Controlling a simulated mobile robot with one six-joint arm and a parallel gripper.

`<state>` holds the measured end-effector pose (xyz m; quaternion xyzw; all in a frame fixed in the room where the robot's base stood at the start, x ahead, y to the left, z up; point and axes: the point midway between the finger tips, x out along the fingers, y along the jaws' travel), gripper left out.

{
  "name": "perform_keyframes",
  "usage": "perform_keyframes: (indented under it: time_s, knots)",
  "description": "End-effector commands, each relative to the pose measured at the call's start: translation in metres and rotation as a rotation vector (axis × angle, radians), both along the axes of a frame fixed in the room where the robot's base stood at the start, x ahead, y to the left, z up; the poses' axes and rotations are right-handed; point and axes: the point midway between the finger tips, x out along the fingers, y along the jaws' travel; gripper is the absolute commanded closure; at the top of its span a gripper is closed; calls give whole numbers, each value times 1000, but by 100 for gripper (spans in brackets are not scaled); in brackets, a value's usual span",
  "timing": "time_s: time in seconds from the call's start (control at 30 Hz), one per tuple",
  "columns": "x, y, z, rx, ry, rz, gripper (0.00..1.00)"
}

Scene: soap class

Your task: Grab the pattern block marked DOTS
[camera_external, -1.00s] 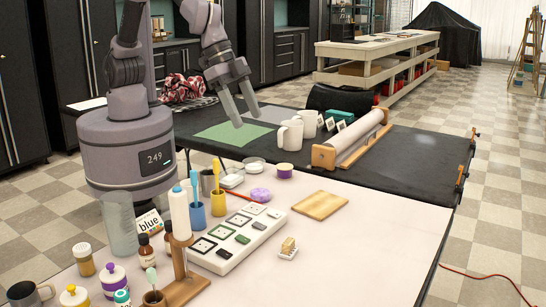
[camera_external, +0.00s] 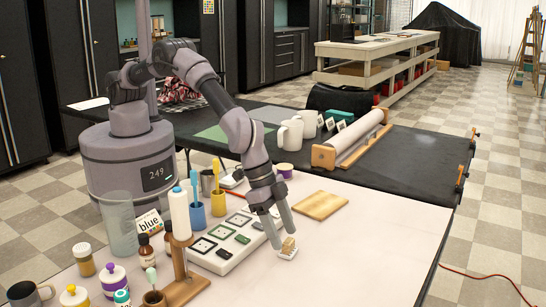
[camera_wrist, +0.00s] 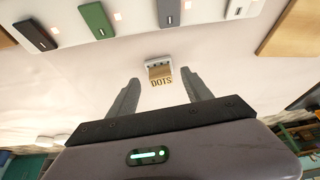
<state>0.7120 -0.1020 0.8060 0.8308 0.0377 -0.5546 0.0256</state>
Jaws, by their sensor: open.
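I cannot tell whether a finger touches the block.
A white panel (camera_external: 232,255) with several coloured tiles lies left of the dish. A wooden board (camera_external: 320,206) lies to the right. Cups with brushes, bottles and a wooden stand (camera_external: 182,270) crowd the left. The tabletop at front right is clear.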

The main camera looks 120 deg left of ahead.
Motion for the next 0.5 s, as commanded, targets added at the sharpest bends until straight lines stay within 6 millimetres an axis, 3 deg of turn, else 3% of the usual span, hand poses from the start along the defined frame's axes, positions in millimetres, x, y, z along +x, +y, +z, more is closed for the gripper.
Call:
perform_keyframes:
  time_s: [0.03,0.1,0.33,0.5]
  knots:
    - [3,1,-13,0,1,1,42]
    - [5,1,-17,1,0,0,42]
    - [6,1,-16,1,0,0,44]
    - [6,1,-16,1,0,0,77]
